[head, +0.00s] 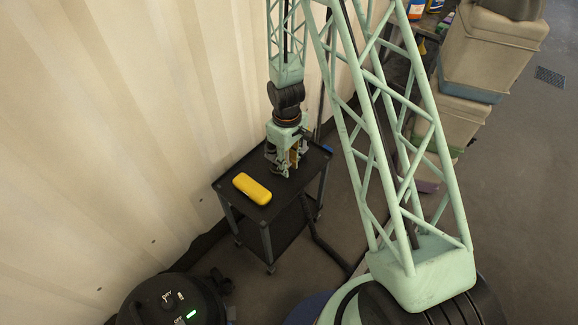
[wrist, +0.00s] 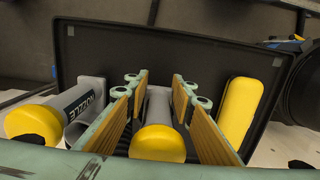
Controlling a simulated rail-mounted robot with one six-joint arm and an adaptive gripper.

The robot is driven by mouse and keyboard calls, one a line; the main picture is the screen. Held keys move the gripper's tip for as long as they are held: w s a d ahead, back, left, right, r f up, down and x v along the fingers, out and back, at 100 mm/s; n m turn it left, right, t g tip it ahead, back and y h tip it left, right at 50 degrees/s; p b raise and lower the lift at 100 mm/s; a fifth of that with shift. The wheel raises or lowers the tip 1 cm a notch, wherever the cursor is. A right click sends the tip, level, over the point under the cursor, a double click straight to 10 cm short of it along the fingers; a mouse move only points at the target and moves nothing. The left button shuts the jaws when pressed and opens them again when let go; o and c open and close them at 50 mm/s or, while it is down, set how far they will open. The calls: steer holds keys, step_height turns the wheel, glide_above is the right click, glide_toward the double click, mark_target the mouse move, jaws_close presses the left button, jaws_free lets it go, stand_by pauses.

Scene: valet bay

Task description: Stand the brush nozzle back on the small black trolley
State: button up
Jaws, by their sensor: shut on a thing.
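My gripper (head: 284,165) points down over the far part of the small black trolley (head: 250,226). In the wrist view its two tan-padded fingers (wrist: 160,84) are shut on a grey piece with a rounded yellow end (wrist: 158,143), which I take to be the brush nozzle. It looks upright. The fingers hide much of it, and I cannot tell whether its foot touches the trolley top (wrist: 185,50). A second grey, yellow-ended piece marked NOZZLE (wrist: 72,104) is left of the fingers, near the trolley's edge.
A yellow case (head: 252,188) lies on the trolley's near part; the wrist view shows it right of my fingers (wrist: 241,112). A pale corrugated wall (head: 120,110) runs along the left. A black round machine (head: 170,301) stands in front. Stacked beige bins (head: 490,55) stand at right.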

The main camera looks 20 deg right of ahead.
steer(key=shift+f, duration=0.1)
stand_by(0.3)
steer(key=o, duration=1.8)
steer(key=shift+c, duration=0.2)
steer(key=shift+r+p, duration=3.2)
steer(key=shift+r, duration=1.3)
